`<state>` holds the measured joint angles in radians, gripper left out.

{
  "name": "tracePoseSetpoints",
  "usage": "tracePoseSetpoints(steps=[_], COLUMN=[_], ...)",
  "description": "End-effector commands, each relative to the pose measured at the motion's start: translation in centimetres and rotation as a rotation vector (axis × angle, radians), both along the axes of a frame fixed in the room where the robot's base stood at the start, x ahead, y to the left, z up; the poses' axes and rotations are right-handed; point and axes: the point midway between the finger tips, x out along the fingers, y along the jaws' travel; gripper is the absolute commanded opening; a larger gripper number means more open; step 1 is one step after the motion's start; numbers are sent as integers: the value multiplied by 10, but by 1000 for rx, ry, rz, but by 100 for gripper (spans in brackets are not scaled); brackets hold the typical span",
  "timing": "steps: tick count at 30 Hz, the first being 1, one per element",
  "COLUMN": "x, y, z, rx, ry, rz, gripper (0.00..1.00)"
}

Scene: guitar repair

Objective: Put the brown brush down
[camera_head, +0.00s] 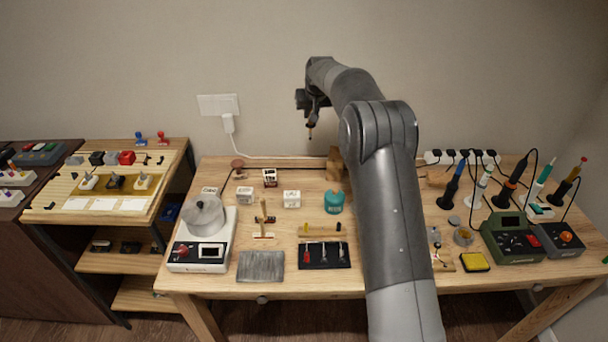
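My gripper (312,102) is at the end of my raised arm, high above the back of the wooden workbench (285,280) and in front of the wall. A small, thin piece with a brownish tip (311,130) hangs down from between the fingers. It looks like the brown brush, seen small and mostly hidden by the gripper. The fingers appear shut on it, and it is clear of the bench and everything on it.
Soldering stations (513,238) crowd the right. Bare wood shows along the front edge.

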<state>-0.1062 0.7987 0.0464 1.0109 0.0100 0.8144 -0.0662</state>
Motion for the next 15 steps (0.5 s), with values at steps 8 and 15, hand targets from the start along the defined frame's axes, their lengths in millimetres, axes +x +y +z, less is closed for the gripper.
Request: tracePoseSetpoints(steps=[8, 15], x=[8, 8], y=[22, 23], z=[-30, -71], rx=[-11, -10], ry=[1, -1], rz=[4, 5], gripper=[0, 0])
